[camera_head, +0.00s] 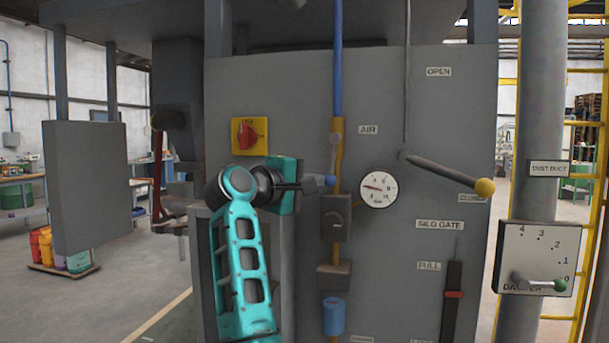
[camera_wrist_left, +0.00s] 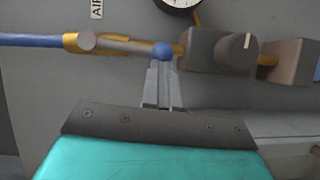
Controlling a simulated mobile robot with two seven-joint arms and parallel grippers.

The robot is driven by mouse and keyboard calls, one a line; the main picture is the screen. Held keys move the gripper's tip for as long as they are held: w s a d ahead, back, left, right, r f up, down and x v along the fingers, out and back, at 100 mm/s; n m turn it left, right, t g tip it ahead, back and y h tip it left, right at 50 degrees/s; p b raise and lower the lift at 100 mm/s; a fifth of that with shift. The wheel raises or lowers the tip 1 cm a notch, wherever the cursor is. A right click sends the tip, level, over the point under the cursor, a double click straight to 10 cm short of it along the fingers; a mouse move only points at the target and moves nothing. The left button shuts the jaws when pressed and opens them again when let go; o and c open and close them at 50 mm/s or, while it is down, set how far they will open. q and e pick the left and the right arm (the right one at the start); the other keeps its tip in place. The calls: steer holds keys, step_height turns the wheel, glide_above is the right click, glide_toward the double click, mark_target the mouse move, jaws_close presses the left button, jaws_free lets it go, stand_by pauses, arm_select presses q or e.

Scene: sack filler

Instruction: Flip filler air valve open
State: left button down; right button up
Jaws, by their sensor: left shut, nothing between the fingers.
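The air valve (camera_head: 337,128) is a brass-coloured body on a blue vertical pipe, left of the "AIR" label. Its grey lever (camera_wrist_left: 125,46) runs in line with the pipe and ends in a blue ball knob (camera_head: 331,181). The knob also shows in the left wrist view (camera_wrist_left: 163,51). My left gripper (camera_head: 312,185) is shut and empty. Its fingertips (camera_wrist_left: 160,72) are right at the knob, on its left in the head view; whether they touch it I cannot tell. My right gripper is out of view.
Below the valve sit a grey regulator (camera_head: 336,226) and a blue bowl (camera_head: 333,316). A gauge (camera_head: 378,189), a long lever with a yellow knob (camera_head: 484,187) and a silo gate slider (camera_head: 453,295) are to the right. A red switch (camera_head: 248,135) is upper left.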

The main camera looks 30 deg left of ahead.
arm_select(q)
steer(key=shift+w+d+f+n, duration=0.1)
steer(key=shift+d+n, duration=0.2)
steer(key=shift+n, duration=0.1)
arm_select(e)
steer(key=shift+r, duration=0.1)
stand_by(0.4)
